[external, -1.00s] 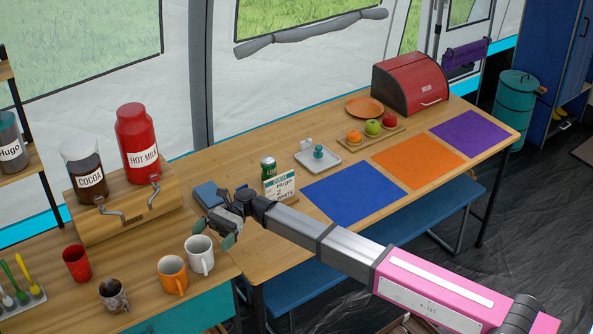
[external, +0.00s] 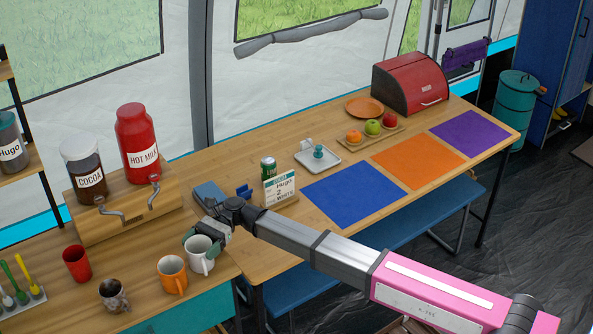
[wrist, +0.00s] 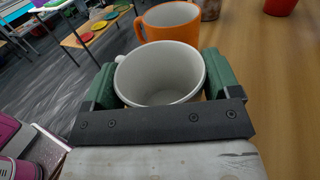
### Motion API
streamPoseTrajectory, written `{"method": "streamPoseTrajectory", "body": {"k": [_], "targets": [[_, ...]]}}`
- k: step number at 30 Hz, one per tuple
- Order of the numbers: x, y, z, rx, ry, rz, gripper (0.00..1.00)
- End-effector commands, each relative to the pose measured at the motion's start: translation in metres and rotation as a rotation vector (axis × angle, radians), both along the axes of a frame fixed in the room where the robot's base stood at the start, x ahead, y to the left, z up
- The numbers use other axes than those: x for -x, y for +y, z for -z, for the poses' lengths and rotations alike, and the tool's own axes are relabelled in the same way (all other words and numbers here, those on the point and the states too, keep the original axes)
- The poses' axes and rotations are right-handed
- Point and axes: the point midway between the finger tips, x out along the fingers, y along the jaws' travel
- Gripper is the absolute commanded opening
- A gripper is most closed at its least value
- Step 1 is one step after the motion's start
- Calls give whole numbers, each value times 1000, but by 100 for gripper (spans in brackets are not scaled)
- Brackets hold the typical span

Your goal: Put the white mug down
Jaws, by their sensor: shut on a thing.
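The white mug (external: 200,254) stands upright near the front edge of the left wooden counter, just right of the orange mug. My gripper (external: 205,243) is shut on it. In the wrist view the white mug (wrist: 160,75) sits between the two green fingers of my gripper (wrist: 158,82), one on each side, and it looks empty inside. Its underside is hidden in the wrist view. In the external view it appears to rest on the counter, or very close to it.
The orange mug (external: 172,274) is close beside the white mug. A speckled mug (external: 113,295) and a red cup (external: 76,263) stand further left. The dispenser stand (external: 130,215) is behind. A card reading "Hugo 2 WHITE" (external: 280,187) and a blue mat (external: 352,193) are on the right table.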

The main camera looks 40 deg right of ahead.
Motion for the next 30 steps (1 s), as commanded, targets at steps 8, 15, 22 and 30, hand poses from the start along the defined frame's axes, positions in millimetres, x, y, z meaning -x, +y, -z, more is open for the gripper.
{"method": "streamPoseTrajectory", "body": {"k": [8,15,22,30], "targets": [[0,0,-5,0,-1,0,53],[0,0,-33,-1,-3,0,53],[37,15,-63,-1,-2,-2,53],[75,34,-89,0,-1,-1,53]]}}
